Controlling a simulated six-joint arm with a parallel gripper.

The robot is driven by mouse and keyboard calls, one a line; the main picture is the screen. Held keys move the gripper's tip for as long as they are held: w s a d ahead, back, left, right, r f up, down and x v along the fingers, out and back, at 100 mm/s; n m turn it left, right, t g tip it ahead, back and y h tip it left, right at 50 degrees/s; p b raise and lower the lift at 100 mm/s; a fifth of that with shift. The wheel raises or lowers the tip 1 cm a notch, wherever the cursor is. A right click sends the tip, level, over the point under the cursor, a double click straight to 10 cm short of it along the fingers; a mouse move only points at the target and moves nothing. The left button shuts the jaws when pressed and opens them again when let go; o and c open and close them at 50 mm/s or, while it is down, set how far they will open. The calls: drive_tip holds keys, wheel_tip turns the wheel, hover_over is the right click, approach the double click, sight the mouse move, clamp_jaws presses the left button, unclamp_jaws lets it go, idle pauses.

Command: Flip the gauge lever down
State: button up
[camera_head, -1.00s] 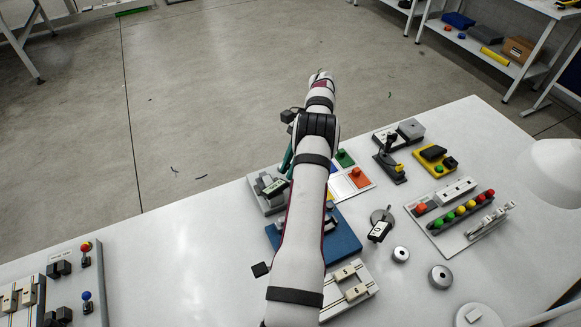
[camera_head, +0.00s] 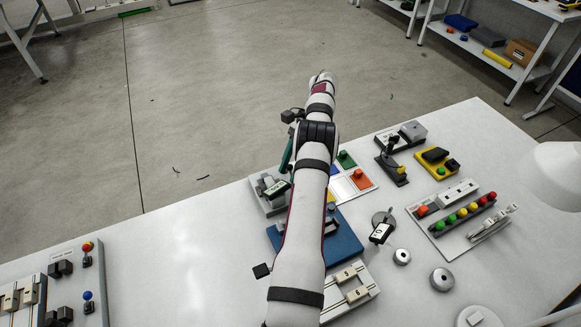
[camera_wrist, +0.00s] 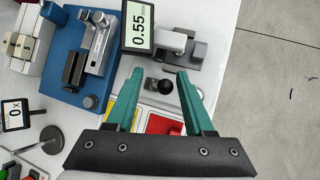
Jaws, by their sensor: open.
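The gauge shows a tilted display reading 0.55 (camera_wrist: 138,26) at the top of the wrist view. Beside it is a grey block (camera_wrist: 185,50) with a paler clamp-like part. A black ball knob (camera_wrist: 164,86), which looks like the gauge lever's end, lies between my open fingers on a light grey part. In the head view the gauge display (camera_head: 277,188) stands just left of my arm. My gripper (camera_wrist: 160,72) is open, with teal fingers either side of the knob; I cannot tell whether they touch it. In the head view, my arm hides most of the gripper and the lever.
A blue fixture (camera_wrist: 62,55) with a silver clamp stands left of the gauge. A colored pad panel (camera_wrist: 160,124) lies beneath my fingers, partly hidden. A black upright lever (camera_head: 390,160) and a button panel (camera_head: 455,215) are farther right. The table's left-middle (camera_head: 170,270) is clear.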

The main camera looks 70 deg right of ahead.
drive_tip(key=shift+r, duration=0.1)
drive_tip(key=shift+r, duration=0.35)
wheel_tip(320, 180, up, 4)
drive_tip(key=shift+s+f, duration=0.1)
drive_tip(key=shift+f, duration=0.1)
drive_tip(key=s+a+r, duration=0.2)
drive_tip(key=s+r, duration=0.4)
drive_tip(key=s, duration=0.5)
drive_tip(key=shift+s+a+r, duration=0.15)
drive_tip(key=shift+r, duration=0.1)
